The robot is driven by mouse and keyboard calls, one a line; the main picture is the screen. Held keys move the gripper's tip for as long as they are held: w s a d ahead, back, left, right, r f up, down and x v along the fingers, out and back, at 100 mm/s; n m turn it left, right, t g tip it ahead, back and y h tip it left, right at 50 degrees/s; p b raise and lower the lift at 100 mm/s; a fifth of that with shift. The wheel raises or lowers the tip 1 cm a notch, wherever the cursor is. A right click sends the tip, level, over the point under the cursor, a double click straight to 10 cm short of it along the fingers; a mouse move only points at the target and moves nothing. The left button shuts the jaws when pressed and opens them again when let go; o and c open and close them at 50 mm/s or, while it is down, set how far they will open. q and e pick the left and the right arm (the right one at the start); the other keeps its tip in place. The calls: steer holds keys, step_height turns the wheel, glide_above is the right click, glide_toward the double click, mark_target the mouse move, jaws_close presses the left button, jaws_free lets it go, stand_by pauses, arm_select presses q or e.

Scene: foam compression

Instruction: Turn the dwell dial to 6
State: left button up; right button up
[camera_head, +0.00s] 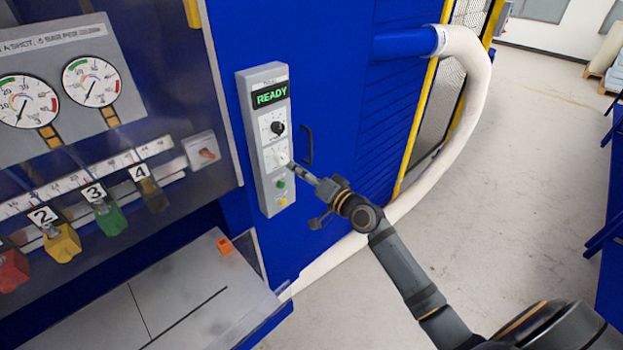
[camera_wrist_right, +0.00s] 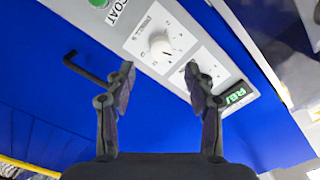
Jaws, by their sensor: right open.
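The grey control panel (camera_head: 247,100) stands on the blue machine wall. Its upper dial has a black knob (camera_head: 278,128); its lower dial has a white knob (camera_head: 282,158). In the right wrist view the white knob (camera_wrist_right: 160,47) sits on a white plate with small print too blurred to read surely; its setting cannot be read. My right gripper (camera_head: 293,165) is in front of the lower dial. In the wrist view its open, empty fingers (camera_wrist_right: 160,72) point towards the white knob, apparently without touching it. One finger partly covers the neighbouring dial plate. My left gripper is out of view.
A green READY display (camera_head: 270,95) tops the panel, with green (camera_head: 281,184) and yellow (camera_head: 283,202) buttons below. A black handle (camera_head: 308,145) juts out right of the panel. Gauges and coloured valves fill the left.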

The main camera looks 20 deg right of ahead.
steer(key=v, duration=0.5)
steer(key=shift+s, duration=0.3)
steer(key=shift+d, duration=0.1)
